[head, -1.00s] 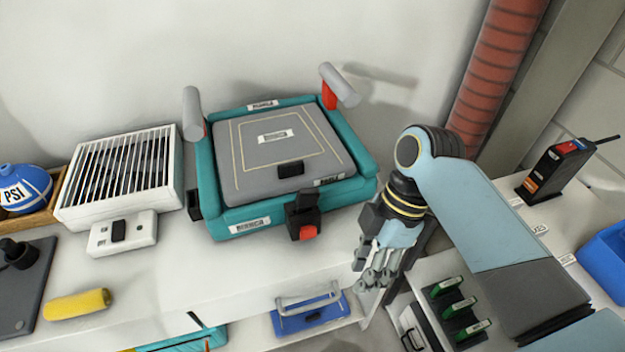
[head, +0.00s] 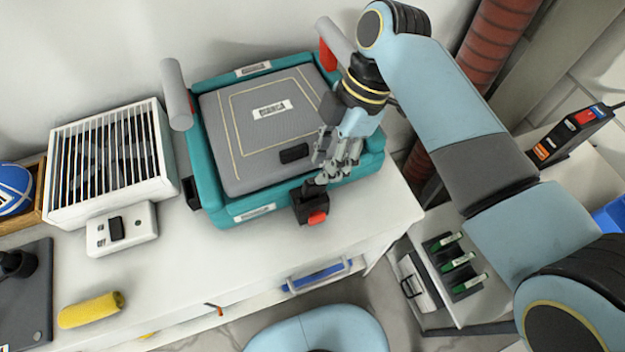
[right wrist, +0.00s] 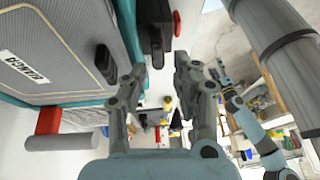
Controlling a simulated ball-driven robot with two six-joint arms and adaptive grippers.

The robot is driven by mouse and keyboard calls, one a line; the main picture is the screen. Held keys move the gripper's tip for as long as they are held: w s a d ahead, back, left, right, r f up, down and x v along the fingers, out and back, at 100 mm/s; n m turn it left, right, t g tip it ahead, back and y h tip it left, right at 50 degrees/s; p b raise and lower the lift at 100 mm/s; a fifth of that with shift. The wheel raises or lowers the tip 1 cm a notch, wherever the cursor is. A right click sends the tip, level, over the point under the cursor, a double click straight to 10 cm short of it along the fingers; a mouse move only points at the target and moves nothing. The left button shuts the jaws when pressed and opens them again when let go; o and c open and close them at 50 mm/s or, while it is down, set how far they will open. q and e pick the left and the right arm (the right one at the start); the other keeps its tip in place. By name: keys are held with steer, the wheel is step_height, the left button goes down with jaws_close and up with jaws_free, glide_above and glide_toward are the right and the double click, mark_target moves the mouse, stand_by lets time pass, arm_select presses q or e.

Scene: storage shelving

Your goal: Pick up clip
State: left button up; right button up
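The clip appears to be the small black piece with a red end (head: 309,204) at the front edge of the teal case (head: 215,178). In the right wrist view the black piece (right wrist: 152,32) is just ahead of the fingers, with its red part to the right. My right gripper (head: 335,172) is above the case's front right part, just behind and above the clip. In the right wrist view its two fingers (right wrist: 158,75) are apart with nothing between them. Whether a fingertip touches the clip cannot be told. My left gripper cannot be made out.
A white slatted box (head: 112,160) stands left of the case. Two grey handles rise from the case, the left one (head: 176,95) clear of my arm. A yellow roll (head: 91,310) lies on the white bench (head: 190,265).

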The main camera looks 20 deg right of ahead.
mark_target(313, 181)
steer(key=shift+a+f, duration=0.15)
steer(key=shift+f, duration=0.25)
steer(key=shift+a+f, duration=0.15)
steer(key=shift+f, duration=0.15)
steer(key=x, duration=0.4)
steer(key=shift+a+f, duration=0.2)
steer(key=shift+w+f, duration=0.1)
arm_select(q)
steer(key=shift+w+r, duration=0.2)
steer(key=shift+w, duration=0.2)
arm_select(e)
jaws_close()
